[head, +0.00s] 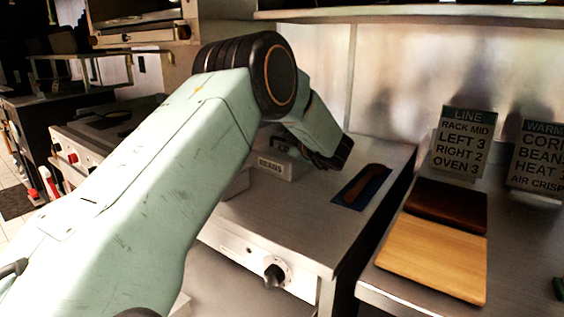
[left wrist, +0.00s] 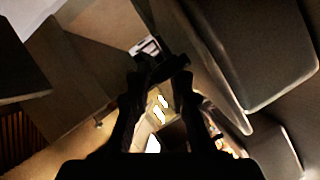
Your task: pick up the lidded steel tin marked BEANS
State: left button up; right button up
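The steel tin (head: 280,167) marked BEANS stands on the steel counter in the head view; my left forearm hides its upper part. A second, paler tin or box edge shows just left of it, mostly hidden by my arm. My left gripper (head: 333,158) hangs above the counter, to the right of the tin in the picture. In the left wrist view my left gripper's two dark fingers (left wrist: 160,78) are apart, with a small dark bar across the gap that I cannot identify. A small white patch with dark marks lies just past the fingertips. My right gripper is not in view.
A blue mat (head: 351,201) with a brown item lies right of my gripper. A dark board (head: 447,203) and a light wooden board (head: 433,258) lie on the right counter, before two sign cards (head: 463,142). A gap separates the counters. A shelf (head: 420,14) hangs above.

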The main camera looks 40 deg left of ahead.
pick_arm(q)
jog(key=shift+w+a+f, duration=0.15)
jog(key=shift+w+a, duration=0.05)
jog(key=shift+w, duration=0.05)
jog(key=shift+s+d+r, duration=0.15)
jog(key=shift+d+r, duration=0.05)
jog(key=shift+c, duration=0.6)
jog(key=c, duration=0.3)
jog(key=shift+a+f, duration=0.1)
grip_shut()
